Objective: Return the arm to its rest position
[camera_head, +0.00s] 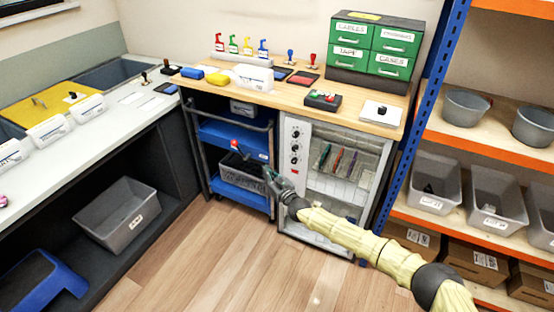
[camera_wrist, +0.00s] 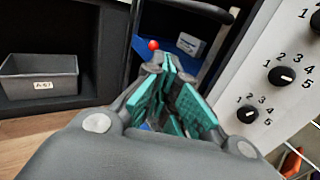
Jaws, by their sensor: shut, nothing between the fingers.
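My arm, in a pale yellow sleeve, reaches from the lower right into the middle of the head view. My gripper (camera_head: 268,176) is at its end, in front of the blue cart (camera_head: 262,205) and the left side of the white cabinet (camera_head: 293,165). In the wrist view my gripper (camera_wrist: 168,75) shows teal finger pads, with the tips drawn together and nothing between them.
The wooden worktop (camera_head: 355,112) carries trays, stamps and a green drawer unit (camera_head: 376,45). Orange shelves (camera_head: 480,140) with grey bins stand right. The white counter (camera_head: 100,125) is left, a grey bin (camera_head: 118,215) beneath it. Wooden floor (camera_head: 190,260) is clear in front.

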